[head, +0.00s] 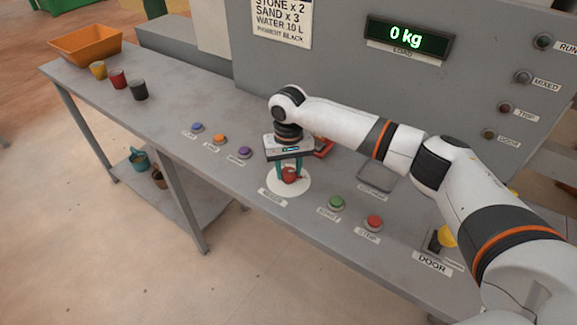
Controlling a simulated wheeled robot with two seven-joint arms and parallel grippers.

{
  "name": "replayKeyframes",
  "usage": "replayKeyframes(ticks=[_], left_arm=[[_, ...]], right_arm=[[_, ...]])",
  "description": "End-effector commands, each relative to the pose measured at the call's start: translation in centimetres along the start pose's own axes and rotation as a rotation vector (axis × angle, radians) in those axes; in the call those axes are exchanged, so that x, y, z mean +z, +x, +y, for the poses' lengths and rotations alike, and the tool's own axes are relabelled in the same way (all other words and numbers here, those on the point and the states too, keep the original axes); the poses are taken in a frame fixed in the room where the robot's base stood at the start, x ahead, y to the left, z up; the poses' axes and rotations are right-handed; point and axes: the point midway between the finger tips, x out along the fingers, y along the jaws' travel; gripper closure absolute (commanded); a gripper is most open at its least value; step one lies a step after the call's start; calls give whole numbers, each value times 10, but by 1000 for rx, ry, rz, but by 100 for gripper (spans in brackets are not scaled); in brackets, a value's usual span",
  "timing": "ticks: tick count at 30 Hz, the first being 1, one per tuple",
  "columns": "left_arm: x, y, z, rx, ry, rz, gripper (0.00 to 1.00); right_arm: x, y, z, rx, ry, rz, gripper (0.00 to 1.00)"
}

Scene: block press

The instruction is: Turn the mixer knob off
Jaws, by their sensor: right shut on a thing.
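The mixer knob (290,174) is red and sits on a round white plate (300,188) on the grey bench, with a label in front that looks like "MIXER". My right gripper (289,171) points down over the plate, its teal fingers closed around the knob. The knob is partly hidden by the fingers, and I cannot read its setting. My left gripper does not show.
Blue, orange and purple buttons (245,152) lie left of the knob. A green START button (336,202) and red STOP button (374,222) lie right of it. A DOOR switch (436,242) is farther right. The display (405,38) reads 0 kg. Three cups (118,79) stand far left.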

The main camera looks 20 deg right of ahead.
Motion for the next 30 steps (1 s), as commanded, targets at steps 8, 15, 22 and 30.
replayKeyframes(ticks=[8,15,22,30], left_arm=[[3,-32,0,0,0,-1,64],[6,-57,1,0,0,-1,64],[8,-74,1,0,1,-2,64],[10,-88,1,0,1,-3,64]], right_arm=[[-1,-5,0,1,-168,6,85],[-1,-4,1,1,-390,4,85],[-1,-4,0,1,-608,3,85],[0,-2,0,2,-865,2,85]])
